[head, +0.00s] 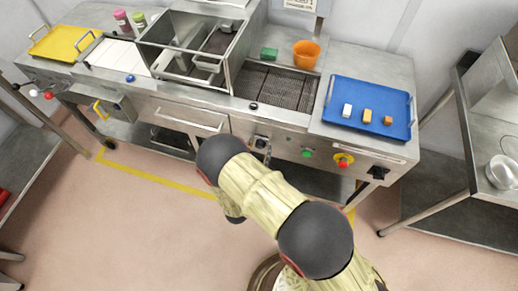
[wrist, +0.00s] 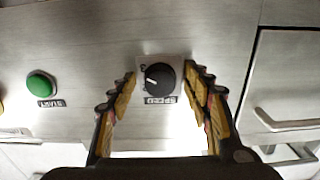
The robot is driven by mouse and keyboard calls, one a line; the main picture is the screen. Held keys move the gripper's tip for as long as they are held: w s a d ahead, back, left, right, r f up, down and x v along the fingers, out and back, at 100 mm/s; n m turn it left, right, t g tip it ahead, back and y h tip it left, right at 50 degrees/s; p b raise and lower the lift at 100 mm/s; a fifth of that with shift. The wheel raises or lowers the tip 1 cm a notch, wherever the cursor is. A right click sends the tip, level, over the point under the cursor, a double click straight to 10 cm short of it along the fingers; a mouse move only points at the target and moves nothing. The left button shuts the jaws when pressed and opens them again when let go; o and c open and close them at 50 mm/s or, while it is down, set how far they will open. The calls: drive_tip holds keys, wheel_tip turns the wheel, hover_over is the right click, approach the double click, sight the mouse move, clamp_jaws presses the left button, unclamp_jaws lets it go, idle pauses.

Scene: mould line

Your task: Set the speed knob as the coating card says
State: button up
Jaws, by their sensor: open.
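The speed knob (wrist: 161,76) is a round black dial on a light plate, centred in the wrist view. Its white pointer mark is on the left of the dial in that view. The word SPEED is upside down below it, and the small scale marks are too blurred to read. My gripper (wrist: 160,84) is open, with one finger on each side of the knob; I cannot tell whether they touch it. In the head view, my arm largely hides the gripper. A white card (head: 300,4) is cut off at the top edge, its writing unreadable; I cannot tell if it is the coating card.
A green START button (wrist: 41,84) is left of the knob in the wrist view. A drawer handle (wrist: 288,121) sits at the right. Above the panel in the head view are a blue tray (head: 345,88) with small blocks, an orange bowl (head: 306,54) and a conveyor grate (head: 275,88).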

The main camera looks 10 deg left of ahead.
drive_tip(key=shift+c, duration=1.2)
drive_tip(key=c, duration=0.9)
